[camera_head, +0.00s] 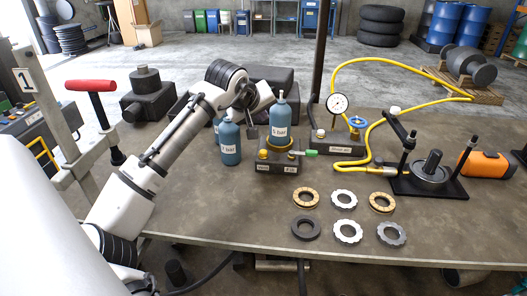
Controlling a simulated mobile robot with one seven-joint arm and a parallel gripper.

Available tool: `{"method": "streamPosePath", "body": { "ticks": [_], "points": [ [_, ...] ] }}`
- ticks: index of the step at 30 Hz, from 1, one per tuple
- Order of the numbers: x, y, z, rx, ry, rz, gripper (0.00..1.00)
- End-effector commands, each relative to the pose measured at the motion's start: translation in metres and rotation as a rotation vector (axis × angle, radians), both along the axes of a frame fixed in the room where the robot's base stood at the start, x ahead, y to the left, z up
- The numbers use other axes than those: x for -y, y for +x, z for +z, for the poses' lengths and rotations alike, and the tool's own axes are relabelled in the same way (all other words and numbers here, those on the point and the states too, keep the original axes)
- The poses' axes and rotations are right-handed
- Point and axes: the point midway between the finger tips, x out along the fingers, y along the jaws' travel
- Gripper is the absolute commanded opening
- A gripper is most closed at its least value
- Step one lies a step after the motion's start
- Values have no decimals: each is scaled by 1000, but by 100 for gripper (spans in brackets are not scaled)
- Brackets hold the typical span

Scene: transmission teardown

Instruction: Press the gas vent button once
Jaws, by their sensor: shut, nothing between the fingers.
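A dark station box (277,165) with a yellow ring on top stands on the workbench. A blue gas bottle labelled "5 bar" (279,122) stands upright in the ring. The box has small labels on its front, too small to read surely, and a green-tipped fitting (309,153) on its right side. I cannot tell for certain which small part is the gas vent button. My gripper (252,134) points down, shut and empty, just left of the bottle and above the back left of the box. Its fingertips are small and dark here; whether they touch anything is unclear.
A second blue bottle (230,143) stands close left of the box. A gauge unit (340,143) with a yellow hose is at right. Several rings, one being a dark ring (306,228), lie in front. A black press fixture (429,180) and an orange case (484,164) are further right.

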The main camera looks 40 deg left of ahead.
Motion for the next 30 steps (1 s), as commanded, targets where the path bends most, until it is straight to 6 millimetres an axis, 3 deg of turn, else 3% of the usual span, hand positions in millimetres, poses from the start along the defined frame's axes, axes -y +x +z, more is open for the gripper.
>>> {"method": "streamPosePath", "body": {
  "ticks": [12, 18, 30],
  "points": [
    [0, 0, -58, -2, 3, 1, 0],
    [0, 0, -78, 1, -1, -2, 0],
    [0, 0, -85, 1, 1, -1, 0]
  ]
}}
